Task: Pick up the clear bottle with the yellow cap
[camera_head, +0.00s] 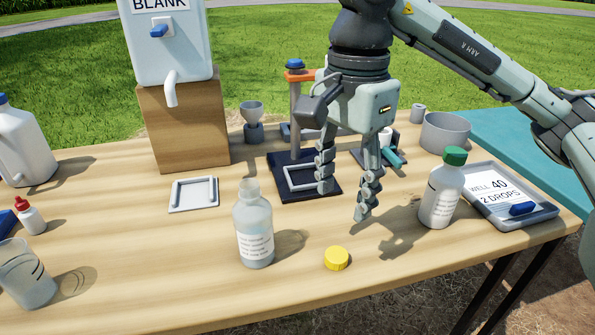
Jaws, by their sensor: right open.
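The clear bottle (253,226) stands upright and uncapped at the front middle of the wooden table, with a printed label on its side. The yellow cap (336,258) lies on the table to the right of the bottle, apart from it. My right gripper (343,205) points down above the table, to the right of the bottle and behind the yellow cap. Its fingers are spread open with nothing between them. My left gripper is not in view.
A green-capped bottle (441,190) and a tray (548,214) marked WELL 40 stand right. A dark stand (284,190) sits behind the gripper. A small white tray (194,195), beaker (26,276), dropper bottle (30,217) and jug (22,150) are left. The front centre edge is clear.

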